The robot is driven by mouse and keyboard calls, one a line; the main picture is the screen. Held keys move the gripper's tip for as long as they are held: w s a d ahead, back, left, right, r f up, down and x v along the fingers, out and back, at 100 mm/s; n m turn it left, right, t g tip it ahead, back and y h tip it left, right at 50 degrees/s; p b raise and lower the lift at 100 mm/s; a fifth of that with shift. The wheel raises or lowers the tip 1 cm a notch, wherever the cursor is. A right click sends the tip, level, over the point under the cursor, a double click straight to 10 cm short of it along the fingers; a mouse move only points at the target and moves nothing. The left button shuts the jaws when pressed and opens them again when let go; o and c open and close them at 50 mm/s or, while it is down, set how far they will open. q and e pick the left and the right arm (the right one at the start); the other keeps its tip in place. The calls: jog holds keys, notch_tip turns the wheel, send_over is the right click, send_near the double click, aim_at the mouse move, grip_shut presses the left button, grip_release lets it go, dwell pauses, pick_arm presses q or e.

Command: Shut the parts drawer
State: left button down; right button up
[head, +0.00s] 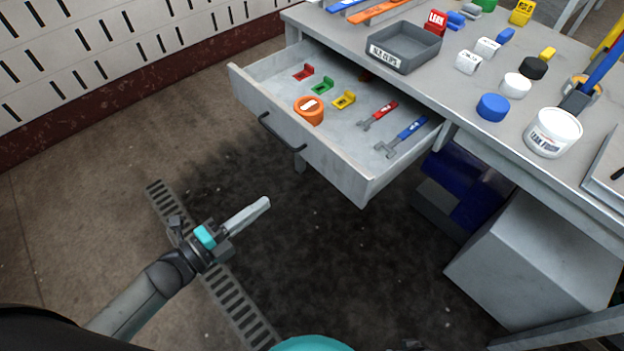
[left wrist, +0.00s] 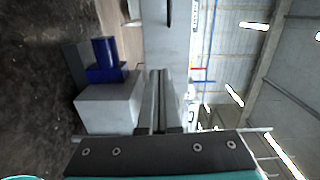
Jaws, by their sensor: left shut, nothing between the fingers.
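The parts drawer (head: 335,172) is pulled out from the grey workbench (head: 455,90) in the head view. Its front carries a dark bar handle (head: 281,136). In it lie an orange pot (head: 309,110), several small coloured brackets and two tools with red and blue handles. My left gripper (head: 266,202) is shut and empty, in front of and below the drawer front, apart from it. In the left wrist view, the shut fingers (left wrist: 155,74) point toward the pale drawer front (left wrist: 166,45), with part of the handle (left wrist: 168,12) at the top. My right gripper is out of view.
On the bench stand a grey tray (head: 403,47), a white tub (head: 553,132) and several coloured caps and blocks. A blue object (head: 470,190) and a grey box (head: 540,260) sit under the bench. The floor before the drawer is clear, with a grate (head: 235,300).

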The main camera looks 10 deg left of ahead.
pick_arm(q)
jog(key=m+b, duration=0.1)
jog(key=b, duration=0.2)
send_near(323, 161)
jog(key=shift+h, duration=0.3)
jog(key=x, duration=0.5)
jog(key=shift+a+f, duration=0.1)
jog(key=shift+f, duration=0.05)
jog(key=shift+x, duration=1)
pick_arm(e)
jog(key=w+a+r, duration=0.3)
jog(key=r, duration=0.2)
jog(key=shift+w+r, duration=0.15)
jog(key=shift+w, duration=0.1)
